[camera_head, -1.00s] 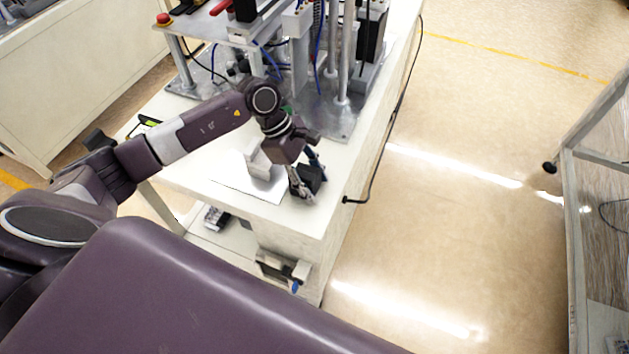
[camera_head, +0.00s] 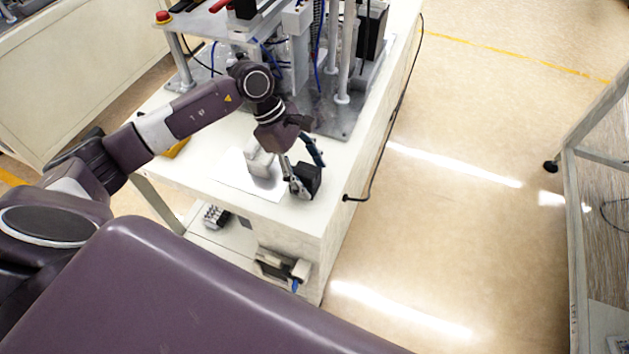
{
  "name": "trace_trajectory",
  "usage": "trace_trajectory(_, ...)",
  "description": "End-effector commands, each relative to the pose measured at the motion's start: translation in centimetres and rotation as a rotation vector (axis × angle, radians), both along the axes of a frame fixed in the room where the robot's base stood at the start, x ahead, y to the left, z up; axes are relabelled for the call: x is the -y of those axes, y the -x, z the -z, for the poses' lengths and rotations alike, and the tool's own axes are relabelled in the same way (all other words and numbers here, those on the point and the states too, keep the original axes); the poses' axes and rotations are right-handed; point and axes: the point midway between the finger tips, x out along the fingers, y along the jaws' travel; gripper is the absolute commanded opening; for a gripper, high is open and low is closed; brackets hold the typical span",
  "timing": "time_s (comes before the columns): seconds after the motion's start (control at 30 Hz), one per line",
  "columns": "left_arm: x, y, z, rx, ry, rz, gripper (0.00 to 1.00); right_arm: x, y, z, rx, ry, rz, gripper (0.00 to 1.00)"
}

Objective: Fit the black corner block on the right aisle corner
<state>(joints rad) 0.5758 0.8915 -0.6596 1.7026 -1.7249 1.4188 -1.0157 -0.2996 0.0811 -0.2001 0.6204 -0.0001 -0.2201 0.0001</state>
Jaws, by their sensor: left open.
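The black corner block (camera_head: 308,180) sits at the near right corner of the white worktable (camera_head: 323,212), on the aisle side. My left gripper (camera_head: 303,178) is at the block, open, with its fingers reaching down beside it. The left finger stands near the block's left side. Whether the fingers touch the block is too small to tell. My right gripper is not in view.
A metal plate (camera_head: 236,178) lies on the tabletop, left of the block, with a pale upright piece on it. A machine with posts (camera_head: 342,80) stands behind. A black cable (camera_head: 372,180) hangs along the table's right side. The aisle floor (camera_head: 450,220) is clear.

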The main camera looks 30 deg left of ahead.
Motion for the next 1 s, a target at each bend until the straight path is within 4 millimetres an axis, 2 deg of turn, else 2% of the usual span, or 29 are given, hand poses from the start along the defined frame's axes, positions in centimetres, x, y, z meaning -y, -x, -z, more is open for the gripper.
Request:
trace_trajectory(0.2,-2.4,0.0,-4.2,0.005,-0.003,-0.001,0.61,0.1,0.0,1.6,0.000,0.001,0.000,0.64)
trace_trajectory(0.4,-3.8,0.1,-7.2,0.003,-0.001,-0.001,0.61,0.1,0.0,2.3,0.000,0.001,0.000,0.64)
trace_trajectory(0.6,-4.2,0.2,-8.3,0.000,-0.001,0.000,0.61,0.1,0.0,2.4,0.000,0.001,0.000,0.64)
trace_trajectory(1.0,-4.2,0.2,-8.4,0.000,0.000,0.000,0.61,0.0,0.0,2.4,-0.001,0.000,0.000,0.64)
